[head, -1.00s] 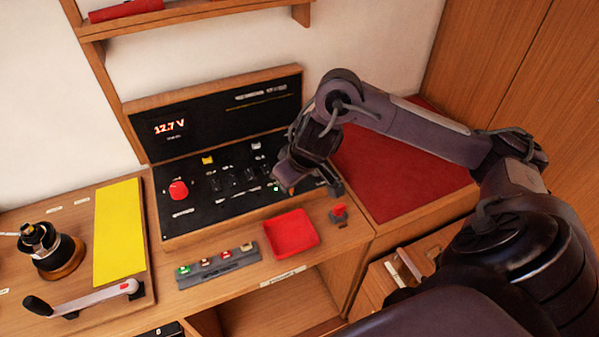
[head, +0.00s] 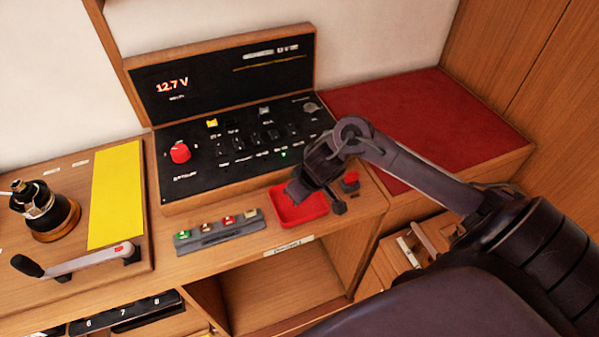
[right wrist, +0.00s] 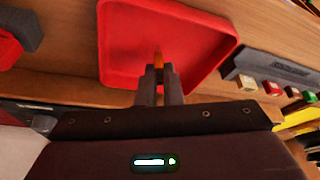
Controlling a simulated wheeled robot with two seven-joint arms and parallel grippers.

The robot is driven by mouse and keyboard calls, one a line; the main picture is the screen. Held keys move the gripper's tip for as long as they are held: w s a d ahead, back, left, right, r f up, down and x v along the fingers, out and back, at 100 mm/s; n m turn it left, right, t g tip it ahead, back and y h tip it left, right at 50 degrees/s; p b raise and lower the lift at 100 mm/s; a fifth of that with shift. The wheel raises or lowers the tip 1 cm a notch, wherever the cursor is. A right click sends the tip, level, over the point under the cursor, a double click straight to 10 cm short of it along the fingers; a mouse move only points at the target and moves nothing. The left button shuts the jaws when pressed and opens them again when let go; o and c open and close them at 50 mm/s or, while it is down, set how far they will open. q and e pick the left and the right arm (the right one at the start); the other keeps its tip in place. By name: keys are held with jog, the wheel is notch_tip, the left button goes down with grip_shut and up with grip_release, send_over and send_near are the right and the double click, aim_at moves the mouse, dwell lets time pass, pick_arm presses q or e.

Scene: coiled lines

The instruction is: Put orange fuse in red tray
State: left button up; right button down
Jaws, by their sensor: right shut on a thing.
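The red tray (head: 298,208) lies on the wooden counter in front of the black panel. My right gripper (head: 322,192) is over the tray's right part and hides some of it in the head view. In the right wrist view the gripper (right wrist: 164,75) is shut on the orange fuse (right wrist: 158,58), whose tip shows between the fingers. The fuse is over the red tray (right wrist: 125,70); I cannot tell whether it touches the tray floor. The fuse is hidden in the head view. My left gripper is not in view.
A grey fuse holder (head: 218,234) with several coloured fuses stands left of the tray. A red button (head: 350,180) on a dark base is just right of it. The black panel (head: 250,125) rises behind. A crank handle (head: 80,261) and a yellow sheet (head: 117,193) lie further left.

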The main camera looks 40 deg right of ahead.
jog(key=shift+f, duration=0.25)
jog(key=shift+f, duration=0.1)
jog(key=c, duration=1.6)
grip_release()
jog(key=shift+r, duration=0.5)
jog(key=p+v, duration=0.3)
jog(key=v, duration=0.8)
jog(key=shift+s+r, duration=0.15)
jog(key=shift+s, duration=0.1)
